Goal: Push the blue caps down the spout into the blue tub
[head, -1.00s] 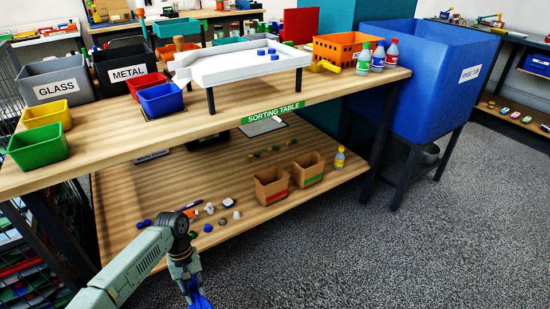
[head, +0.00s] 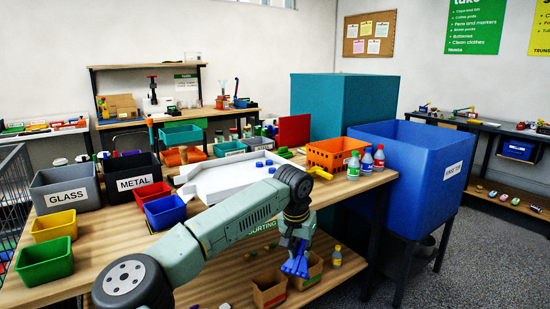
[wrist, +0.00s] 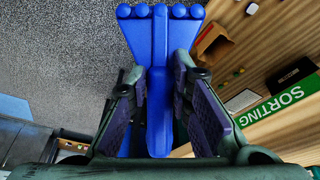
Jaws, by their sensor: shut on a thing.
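My gripper (head: 296,248) is shut on a blue rake-like tool (head: 295,267), which hangs downward in front of the sorting table's front edge. In the wrist view the tool's blue shaft (wrist: 159,115) lies between both fingers, with a wide head of several rounded ends. Several blue caps (head: 259,164) lie on the white tray (head: 225,180) on the table, to the upper left of my gripper. The tray's spout is at its left end. A small blue tub (head: 165,211) stands on the table by that end. My arm hides part of the tray's front.
A red bin (head: 152,194) stands beside the blue tub. Grey GLASS (head: 66,190) and black METAL bins stand at the left. An orange crate (head: 335,152) and bottles (head: 366,160) stand right of the tray. A large blue bin (head: 405,180) is further right.

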